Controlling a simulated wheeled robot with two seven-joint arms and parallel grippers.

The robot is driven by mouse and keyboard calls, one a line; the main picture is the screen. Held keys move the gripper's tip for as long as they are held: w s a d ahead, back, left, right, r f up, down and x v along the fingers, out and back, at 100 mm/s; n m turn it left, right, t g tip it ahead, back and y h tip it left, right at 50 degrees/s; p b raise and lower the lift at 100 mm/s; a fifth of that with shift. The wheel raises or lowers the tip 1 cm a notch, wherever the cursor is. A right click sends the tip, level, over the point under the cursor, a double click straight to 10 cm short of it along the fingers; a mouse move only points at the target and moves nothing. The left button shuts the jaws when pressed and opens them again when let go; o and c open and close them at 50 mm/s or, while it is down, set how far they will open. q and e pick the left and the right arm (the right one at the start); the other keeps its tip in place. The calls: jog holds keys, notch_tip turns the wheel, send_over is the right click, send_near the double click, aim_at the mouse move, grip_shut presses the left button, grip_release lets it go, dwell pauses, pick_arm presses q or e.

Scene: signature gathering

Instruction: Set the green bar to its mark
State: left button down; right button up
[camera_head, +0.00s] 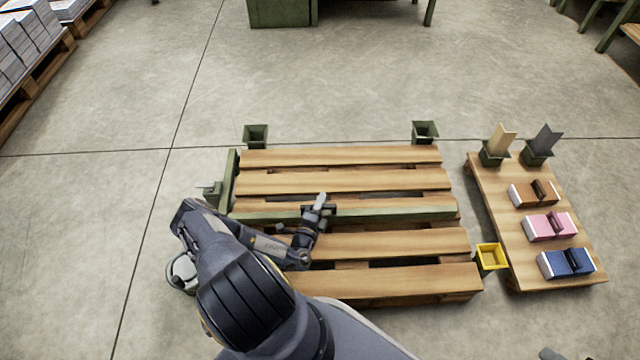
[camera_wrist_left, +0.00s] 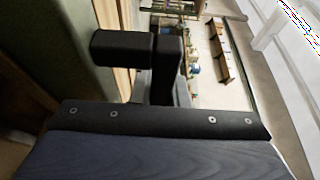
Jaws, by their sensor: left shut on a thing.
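A long green bar (camera_head: 400,214) lies level across the middle of the wooden pallet (camera_head: 345,183), reaching its right side. My left gripper (camera_head: 316,208) is over the bar's middle and shut on it; the grip point is partly hidden by the gripper. In the left wrist view my dark fingers (camera_wrist_left: 150,50) are close together, beside a green surface (camera_wrist_left: 38,60) at the left. I cannot make out a distinct mark for the bar. Small dark parts, perhaps of my right gripper (camera_head: 550,354), show at the bottom edge; their opening is unclear.
Another green bar (camera_head: 228,178) with a handle stands along the pallet's left edge. Green sockets (camera_head: 256,136) (camera_head: 425,131) stand at the back corners, a yellow socket (camera_head: 491,256) at the right.

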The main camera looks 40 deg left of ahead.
pick_arm(q)
jog(key=shift+s+d, duration=0.5)
jog(key=shift+s, duration=0.15)
jog(key=c, duration=1.4)
grip_release()
jog(key=p+v, duration=0.2)
jog(key=v, duration=0.5)
jog(key=shift+s+d, duration=0.1)
jog(key=shift+s, duration=0.25)
